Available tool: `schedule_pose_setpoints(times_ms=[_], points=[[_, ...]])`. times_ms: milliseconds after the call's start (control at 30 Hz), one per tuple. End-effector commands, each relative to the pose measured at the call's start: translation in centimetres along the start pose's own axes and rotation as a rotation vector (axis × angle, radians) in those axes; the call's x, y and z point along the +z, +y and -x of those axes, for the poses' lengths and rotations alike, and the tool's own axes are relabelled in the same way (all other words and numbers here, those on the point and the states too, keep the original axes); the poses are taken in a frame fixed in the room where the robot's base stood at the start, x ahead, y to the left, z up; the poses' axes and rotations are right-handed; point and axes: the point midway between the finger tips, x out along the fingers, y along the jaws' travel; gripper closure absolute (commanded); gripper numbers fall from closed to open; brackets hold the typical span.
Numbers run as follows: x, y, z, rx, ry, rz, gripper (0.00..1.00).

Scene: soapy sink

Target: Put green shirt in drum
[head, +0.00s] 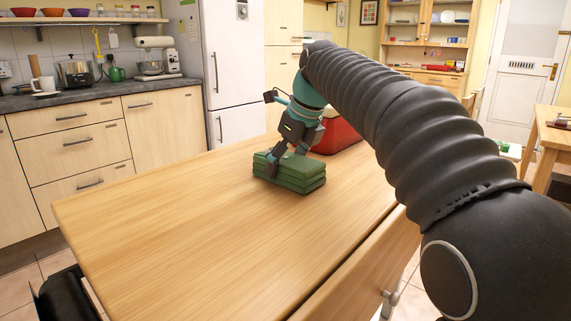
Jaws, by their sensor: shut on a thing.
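The green shirt (298,183) is a neat folded stack lying on the wooden table. My gripper (283,162) reaches down onto its top and left side and is shut on it. The shirt looks level and at the tabletop; whether it is slightly lifted cannot be told. The fingertips are partly hidden against the fabric. I see no drum that I can make out in this view.
A red container (338,134) stands on the wooden table (180,225) behind the shirt, partly hidden by my arm. The table's left and front are clear. A counter (100,97) and white fridge (228,60) stand behind.

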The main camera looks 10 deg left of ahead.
Motion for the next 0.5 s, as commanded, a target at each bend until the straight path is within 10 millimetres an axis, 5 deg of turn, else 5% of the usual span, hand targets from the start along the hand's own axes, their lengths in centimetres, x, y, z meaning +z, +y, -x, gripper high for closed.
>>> schedule_pose_setpoints(times_ms=[167,200,267,500], points=[[-0.09,0.0,-0.21,0.0,-0.001,0.0,0.6],[-0.08,-0.01,-0.19,0.0,0.0,0.0,0.12],[-0.08,-0.01,-0.19,0.0,0.0,0.0,0.0],[-0.08,0.0,-0.19,0.0,0.0,0.0,0.0]])
